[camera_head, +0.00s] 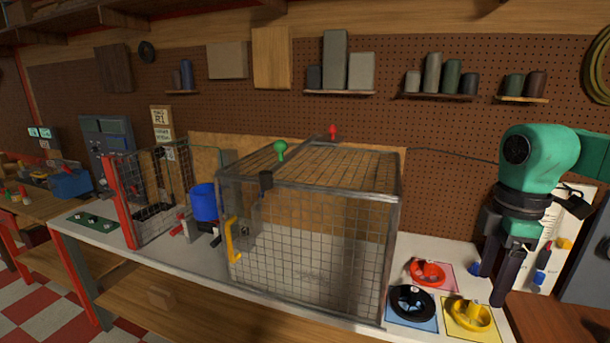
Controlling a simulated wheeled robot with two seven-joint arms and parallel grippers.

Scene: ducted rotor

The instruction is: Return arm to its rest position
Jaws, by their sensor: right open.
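My right arm, green and black, comes in from the right edge of the head view. Its gripper (493,284) points down, with the two dark fingers apart and nothing visible between them. It appears at the right end of the bench, in front of the pegboard and beside the rotors. A red rotor (428,272) sits on a pink mat, a black rotor (412,303) on a blue mat, and a yellow rotor (469,315) on a yellow mat. A small blue piece (473,269) shows beside the left finger. My left gripper is not in view.
A wire mesh cage (310,240) with a yellow handle (232,240) stands mid-bench, its top carrying a green knob (280,150). Shelves with blocks line the pegboard (450,135).

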